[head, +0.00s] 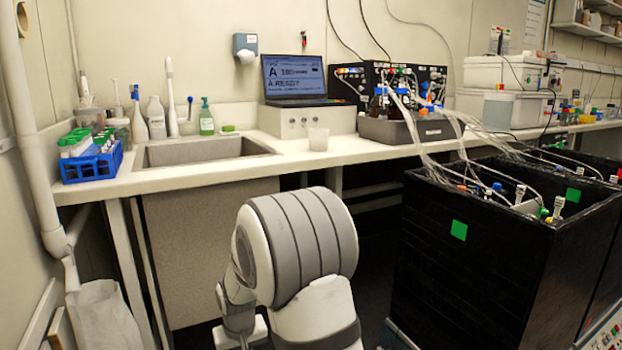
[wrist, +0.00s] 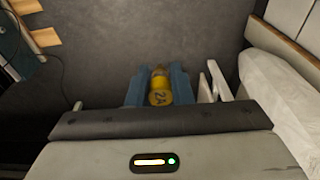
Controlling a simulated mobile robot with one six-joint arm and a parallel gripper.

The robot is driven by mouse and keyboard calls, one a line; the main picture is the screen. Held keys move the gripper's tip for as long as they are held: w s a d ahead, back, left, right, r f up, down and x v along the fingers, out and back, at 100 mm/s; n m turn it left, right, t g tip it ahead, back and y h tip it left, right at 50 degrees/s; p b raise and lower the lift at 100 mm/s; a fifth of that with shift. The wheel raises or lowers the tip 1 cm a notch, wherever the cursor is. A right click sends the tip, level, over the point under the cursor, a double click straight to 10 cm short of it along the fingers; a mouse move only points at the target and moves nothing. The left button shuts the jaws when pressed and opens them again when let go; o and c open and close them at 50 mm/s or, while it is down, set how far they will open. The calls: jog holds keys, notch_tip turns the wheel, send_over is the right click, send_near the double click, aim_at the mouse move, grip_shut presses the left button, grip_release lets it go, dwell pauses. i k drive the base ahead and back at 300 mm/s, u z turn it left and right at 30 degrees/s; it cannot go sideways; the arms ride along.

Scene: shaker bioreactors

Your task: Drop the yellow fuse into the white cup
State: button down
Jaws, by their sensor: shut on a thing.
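The yellow fuse (wrist: 160,88), marked "2A", is held between the two blue fingers of my gripper (wrist: 160,84) in the wrist view. The gripper is shut on it, above the dark grey floor. In the head view the gripper and fuse are hidden; only my white and grey arm shows in front of the counter. The white cup (head: 318,139) stands on the counter, right of the sink and in front of the white box under the laptop. It is small and pale, and its inside cannot be made out. The gripper is well away from it.
The sink (head: 205,150) lies left of the cup. A blue tube rack (head: 92,164) stands at the counter's left end. A laptop (head: 294,78) sits on a white box behind the cup. Tall black bioreactor cabinets (head: 470,270) with tubing stand at the right.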

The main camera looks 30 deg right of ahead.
aim_at(319, 150)
jog(key=u, duration=0.1)
jog(key=i, duration=1.2)
jog(key=z, duration=1.3)
